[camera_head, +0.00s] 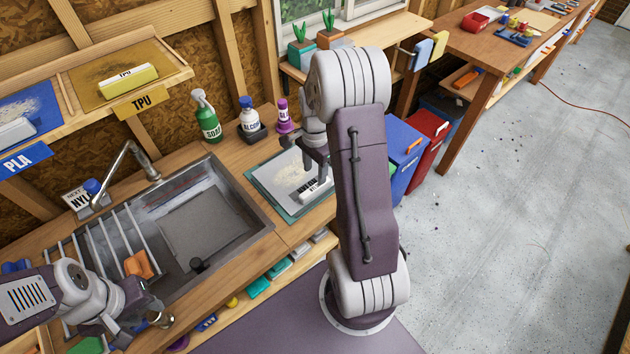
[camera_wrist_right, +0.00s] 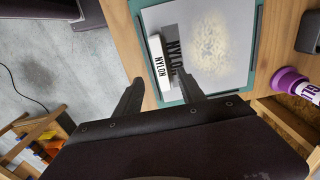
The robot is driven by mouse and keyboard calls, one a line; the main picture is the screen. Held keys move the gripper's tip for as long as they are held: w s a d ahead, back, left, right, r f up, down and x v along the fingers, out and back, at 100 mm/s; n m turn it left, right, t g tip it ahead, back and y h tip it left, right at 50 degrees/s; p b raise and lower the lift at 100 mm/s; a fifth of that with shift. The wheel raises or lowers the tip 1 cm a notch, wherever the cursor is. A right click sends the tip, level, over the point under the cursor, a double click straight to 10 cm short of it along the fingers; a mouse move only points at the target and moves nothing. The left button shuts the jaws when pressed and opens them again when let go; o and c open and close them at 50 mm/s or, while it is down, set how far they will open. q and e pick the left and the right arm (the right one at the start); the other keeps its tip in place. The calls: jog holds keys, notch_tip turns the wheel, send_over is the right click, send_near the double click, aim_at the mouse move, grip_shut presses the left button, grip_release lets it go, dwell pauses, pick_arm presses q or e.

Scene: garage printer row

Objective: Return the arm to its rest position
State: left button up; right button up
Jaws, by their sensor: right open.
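My right arm (camera_head: 364,190) rises in front of the counter and bends over to the wooden worktop. Its gripper (camera_head: 322,160) is over the mat by the white block. In the right wrist view the gripper (camera_wrist_right: 157,90) has its fingers spread, with nothing between them. A white block marked NYLON (camera_wrist_right: 158,62) lies just beyond the fingertips on a grey plate (camera_wrist_right: 205,20) with a pale speckled patch. The block also shows in the head view (camera_head: 314,191), partly hidden. My left gripper (camera_head: 135,318) is low at the sink's near left; its jaws are unclear.
The steel sink (camera_head: 258,222) with a faucet (camera_head: 135,150) is left. A green soap bottle (camera_head: 207,120), a white bottle (camera_head: 249,118) and a purple bottle (camera_head: 284,118) stand behind. Blue (camera_head: 402,150) and red (camera_head: 432,130) bins stand right of my arm. Open floor lies right.

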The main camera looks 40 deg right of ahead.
jog(key=shift+r, duration=0.55)
jog(key=shift+w+a, duration=0.1)
jog(key=shift+a, duration=0.05)
jog(key=s+a+r+n+t, duration=0.1)
jog(key=a+r+n, duration=0.3)
jog(key=a, duration=0.6)
jog(key=s+a+f+n, duration=0.2)
jog(key=s+a+n, duration=0.3)
jog(key=s+n, duration=0.5)
jog(key=shift+s+n, duration=0.25)
jog(key=shift+n, duration=1.15)
